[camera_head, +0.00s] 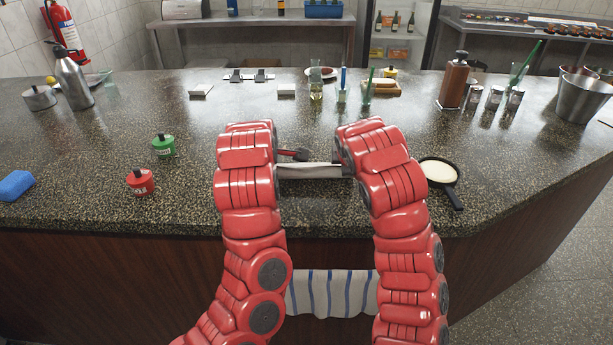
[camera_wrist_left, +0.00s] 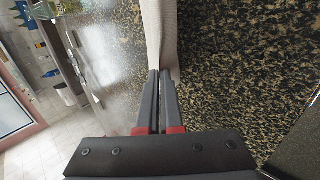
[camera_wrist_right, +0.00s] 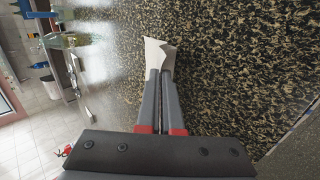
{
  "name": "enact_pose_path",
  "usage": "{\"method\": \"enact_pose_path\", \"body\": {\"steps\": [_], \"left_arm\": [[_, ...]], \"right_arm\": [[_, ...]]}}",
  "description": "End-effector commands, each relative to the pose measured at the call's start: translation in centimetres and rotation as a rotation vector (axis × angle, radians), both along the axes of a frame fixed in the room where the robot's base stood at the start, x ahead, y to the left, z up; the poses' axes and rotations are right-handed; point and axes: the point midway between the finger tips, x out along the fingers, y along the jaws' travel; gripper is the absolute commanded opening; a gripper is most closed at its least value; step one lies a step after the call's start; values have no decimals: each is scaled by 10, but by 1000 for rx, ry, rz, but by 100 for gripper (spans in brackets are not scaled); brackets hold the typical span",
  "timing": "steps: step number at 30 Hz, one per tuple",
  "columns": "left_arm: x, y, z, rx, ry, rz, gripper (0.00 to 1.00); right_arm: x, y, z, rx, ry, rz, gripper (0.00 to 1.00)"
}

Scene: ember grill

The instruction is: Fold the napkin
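The napkin (camera_head: 312,171) is a pale cloth stretched between my two arms above the granite counter in the head view. In the left wrist view, the fingers of my left gripper (camera_wrist_left: 161,74) are closed together on the edge of the napkin (camera_wrist_left: 160,38). In the right wrist view, the fingers of my right gripper (camera_wrist_right: 158,74) are closed together on a corner of the napkin (camera_wrist_right: 157,56).
A small black pan (camera_head: 440,174) with pale contents lies right of my right arm. A striped towel (camera_head: 332,293) hangs at the counter front. Bottles and glasses line the back.

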Motion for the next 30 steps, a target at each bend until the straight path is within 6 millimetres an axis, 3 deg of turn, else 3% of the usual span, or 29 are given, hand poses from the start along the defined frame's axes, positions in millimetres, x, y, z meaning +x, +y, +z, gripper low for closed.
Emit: {"method": "enact_pose_path", "body": {"steps": [2,7,23,24,30], "left_arm": [[-7,-1,-13,-3,-28,2,0],[-18,0,-21,-1,-120,4,0],[-24,2,-24,4,-204,5,0],[-24,2,-24,3,-204,4,10],[-24,1,-24,2,-204,5,46]], "right_arm": [[-6,-2,-12,-8,-34,3,0],[-17,0,-20,-5,-125,4,0],[-24,1,-24,2,-204,4,0],[-24,1,-24,2,-204,4,10],[-24,1,-24,2,-204,4,46]]}}
